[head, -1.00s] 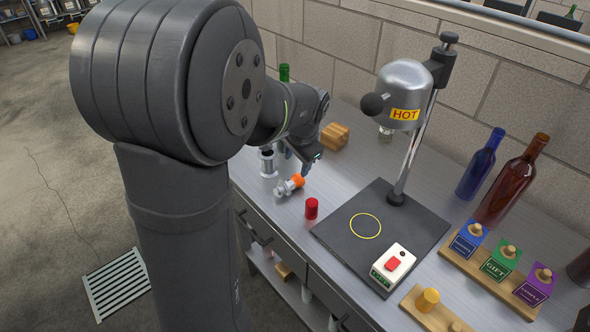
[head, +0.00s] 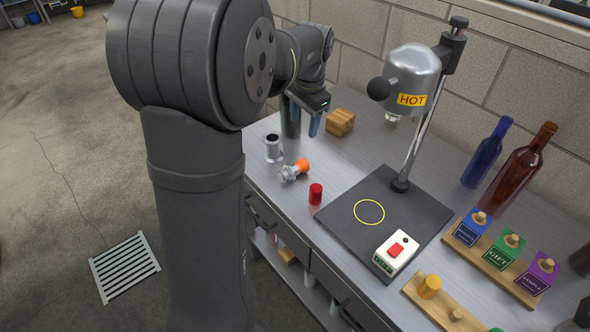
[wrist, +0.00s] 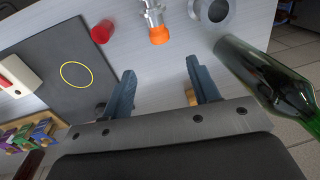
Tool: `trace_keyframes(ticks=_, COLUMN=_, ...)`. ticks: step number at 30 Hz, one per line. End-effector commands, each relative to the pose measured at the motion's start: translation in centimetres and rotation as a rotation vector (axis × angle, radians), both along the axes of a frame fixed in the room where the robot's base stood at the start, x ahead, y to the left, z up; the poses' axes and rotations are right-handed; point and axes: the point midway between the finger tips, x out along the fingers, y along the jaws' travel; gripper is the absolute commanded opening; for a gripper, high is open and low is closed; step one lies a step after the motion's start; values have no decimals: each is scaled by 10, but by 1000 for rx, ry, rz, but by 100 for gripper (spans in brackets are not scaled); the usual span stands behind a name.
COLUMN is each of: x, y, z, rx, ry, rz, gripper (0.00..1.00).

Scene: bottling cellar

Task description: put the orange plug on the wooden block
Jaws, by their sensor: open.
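The orange plug (head: 302,165) is at the end of a silver metal fitting (head: 289,173) lying on the bench. In the wrist view the orange plug (wrist: 159,36) is ahead of the fingertips, near the line between them. My gripper (head: 305,120) is open and empty, raised above the bench behind the plug and apart from it. Its blue fingers are spread in the wrist view (wrist: 160,68). The wooden block (head: 340,123) stands on the bench to the right of my gripper, near the wall. A bit of wood shows beside the right finger in the wrist view.
A silver spool-shaped part (head: 272,149) and a green bottle (wrist: 265,75) stand close by. A red cap (head: 316,194) is right of the plug. The hot lamp (head: 412,80) stands over a dark base plate (head: 340,215) with a switch box (head: 395,254). Blue and brown bottles stand farther right.

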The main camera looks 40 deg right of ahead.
Motion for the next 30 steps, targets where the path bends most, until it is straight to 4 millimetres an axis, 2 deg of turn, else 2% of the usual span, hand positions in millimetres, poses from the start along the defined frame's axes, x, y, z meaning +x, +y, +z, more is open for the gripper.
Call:
trace_keyframes(ticks=2, x=2, y=-3, z=4, rx=7, ry=19, rz=-2, gripper=55)
trace_keyframes(ticks=5, x=3, y=-3, z=-6, rx=13, ry=29, rz=-5, gripper=55)
trace_keyframes(ticks=18, x=11, y=-1, z=-96, rx=13, ry=28, rz=-4, gripper=55)
trace_keyframes(ticks=21, x=12, y=-2, z=-108, rx=11, ry=27, rz=-4, gripper=55)
trace_keyframes(ticks=26, x=13, y=-1, z=-117, rx=10, ry=26, rz=-4, gripper=55)
trace_keyframes(ticks=30, x=12, y=4, z=-134, rx=12, ry=27, rz=-4, gripper=55)
